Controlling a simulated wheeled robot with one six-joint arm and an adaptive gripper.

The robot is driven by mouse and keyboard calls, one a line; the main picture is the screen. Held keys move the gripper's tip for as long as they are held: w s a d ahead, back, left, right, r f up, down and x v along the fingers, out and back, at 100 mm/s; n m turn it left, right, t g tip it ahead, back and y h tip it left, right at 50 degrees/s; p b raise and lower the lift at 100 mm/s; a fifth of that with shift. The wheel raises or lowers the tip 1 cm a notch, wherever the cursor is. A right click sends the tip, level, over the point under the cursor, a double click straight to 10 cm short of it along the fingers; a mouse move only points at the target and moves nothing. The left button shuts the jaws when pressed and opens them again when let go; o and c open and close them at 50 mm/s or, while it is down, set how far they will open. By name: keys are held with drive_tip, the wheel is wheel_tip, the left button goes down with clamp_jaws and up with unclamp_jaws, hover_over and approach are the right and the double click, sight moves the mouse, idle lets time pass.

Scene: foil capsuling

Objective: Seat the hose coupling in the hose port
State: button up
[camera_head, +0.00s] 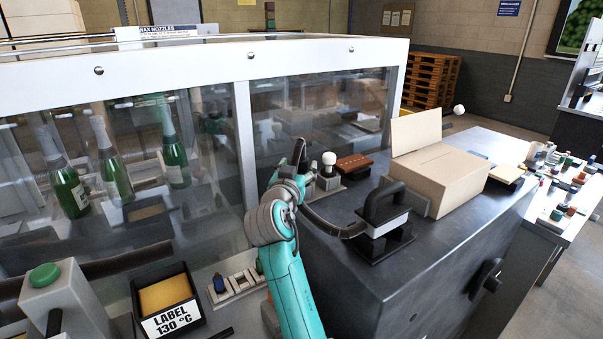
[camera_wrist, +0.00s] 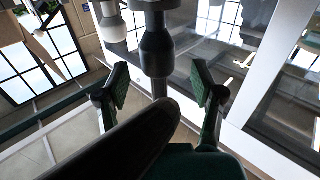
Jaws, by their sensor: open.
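My gripper (camera_wrist: 160,82) is open in the wrist view, its two green-padded fingers well apart. Beyond and between them is a dark, thick-bodied fitting with a thin grey stem (camera_wrist: 157,50); I cannot tell whether it is the hose coupling or the port. A dark rounded shape (camera_wrist: 118,148) crosses the foreground and hides part of the stem. In the head view my gripper (camera_head: 298,165) is above the dark bench's left end, small and partly hidden by my teal arm. A dark hose (camera_head: 335,226) curves from beside it to a black handled block (camera_head: 385,215).
A white ball knob (camera_head: 329,158) on a stand is close right of my gripper; it also shows in the wrist view (camera_wrist: 112,28). A glazed enclosure (camera_head: 247,125) is on the left. A cardboard box (camera_head: 450,180) is on the right, and a brown block (camera_head: 353,162) lies behind.

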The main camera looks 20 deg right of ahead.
drive_tip(key=shift+x, duration=1.8)
drive_tip(key=shift+s+d, duration=0.1)
clamp_jaws()
drive_tip(key=shift+r, duration=0.1)
